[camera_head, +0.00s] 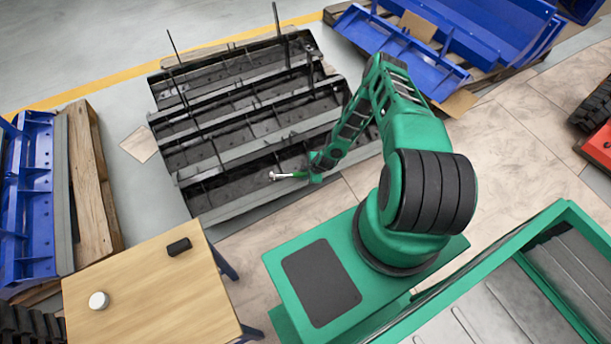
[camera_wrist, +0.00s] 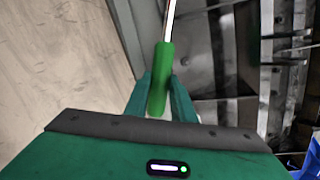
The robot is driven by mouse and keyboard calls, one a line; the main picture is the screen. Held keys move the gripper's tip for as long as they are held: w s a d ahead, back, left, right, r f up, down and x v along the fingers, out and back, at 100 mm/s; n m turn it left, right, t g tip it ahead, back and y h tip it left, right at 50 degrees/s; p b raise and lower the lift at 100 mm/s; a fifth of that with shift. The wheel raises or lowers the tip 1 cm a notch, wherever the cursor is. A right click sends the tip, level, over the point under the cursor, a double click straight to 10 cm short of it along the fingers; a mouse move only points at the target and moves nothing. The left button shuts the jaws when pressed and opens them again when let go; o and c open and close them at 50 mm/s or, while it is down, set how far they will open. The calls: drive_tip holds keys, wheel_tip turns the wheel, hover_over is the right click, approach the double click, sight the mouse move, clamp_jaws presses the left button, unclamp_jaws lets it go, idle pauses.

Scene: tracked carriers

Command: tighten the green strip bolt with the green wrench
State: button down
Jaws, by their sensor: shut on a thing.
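My gripper (camera_head: 314,175) reaches out over the near edge of the black slatted metal structure. In the wrist view my gripper (camera_wrist: 160,98) is shut on the green handle of the wrench (camera_wrist: 162,75). The wrench also shows in the head view (camera_head: 284,176), its silver head pointing left over the structure's near row. In the wrist view its metal shaft runs up out of the frame, so its head is hidden there. I cannot make out a green strip bolt in either view. I cannot tell whether the wrench head touches anything.
The black metal structure (camera_head: 240,205) has several rows and thin upright rods. A wooden table (camera_head: 150,290) at the lower left bears a black block (camera_head: 178,247) and a white round item (camera_head: 98,300). Blue metal parts (camera_head: 425,60) lie at the upper right. Tiled floor (camera_head: 500,130) is clear at right.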

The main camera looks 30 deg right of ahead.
drive_tip(key=shift+v, duration=1.8)
drive_tip(key=shift+w+a+r, duration=0.15)
drive_tip(key=shift+a, duration=0.1)
drive_tip(key=shift+v, duration=1.95)
drive_tip(key=shift+w+a, duration=0.2)
